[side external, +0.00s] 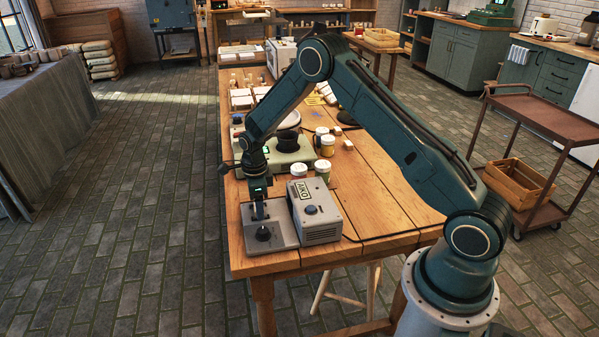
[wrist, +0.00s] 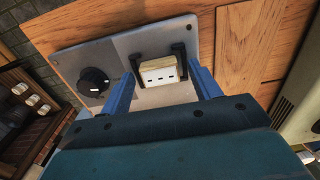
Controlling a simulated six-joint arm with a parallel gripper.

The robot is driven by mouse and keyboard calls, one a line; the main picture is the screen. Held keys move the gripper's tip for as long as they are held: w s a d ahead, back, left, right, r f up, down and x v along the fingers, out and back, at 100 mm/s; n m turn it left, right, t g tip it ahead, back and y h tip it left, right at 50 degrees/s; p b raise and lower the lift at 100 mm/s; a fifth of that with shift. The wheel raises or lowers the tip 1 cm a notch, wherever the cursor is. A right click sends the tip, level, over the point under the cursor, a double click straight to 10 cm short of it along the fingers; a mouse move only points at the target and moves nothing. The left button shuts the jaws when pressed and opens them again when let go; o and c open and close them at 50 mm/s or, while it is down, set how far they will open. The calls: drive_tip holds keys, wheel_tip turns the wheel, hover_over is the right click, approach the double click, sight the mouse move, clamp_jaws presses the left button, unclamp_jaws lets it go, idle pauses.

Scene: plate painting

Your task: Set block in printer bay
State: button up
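The block (wrist: 158,76), pale with a row of dark dashes on its near face, sits between two black upright brackets on the printer's grey plate (wrist: 140,42) in the wrist view. My gripper (wrist: 161,70) has its two blue fingers spread on the outer sides of the brackets, apart from the block. A black dial (wrist: 94,82) is left of the block. In the side view my gripper (side external: 258,208) points down over the grey plate (side external: 284,237), close to the grey printer box (side external: 318,215). The block cannot be made out there. Its underside and its seating are hidden.
The wooden table (side external: 375,195) holds a green-lit scale-like device (side external: 290,155) with a black bowl (side external: 287,140) behind the printer, and several jars (side external: 325,145) beside it. A cable runs right of the printer box. Bare tabletop lies to the right.

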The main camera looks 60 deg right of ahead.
drive_tip(key=shift+r, duration=0.2)
wheel_tip(320, 180, up, 12)
idle(0.8)
idle(0.5)
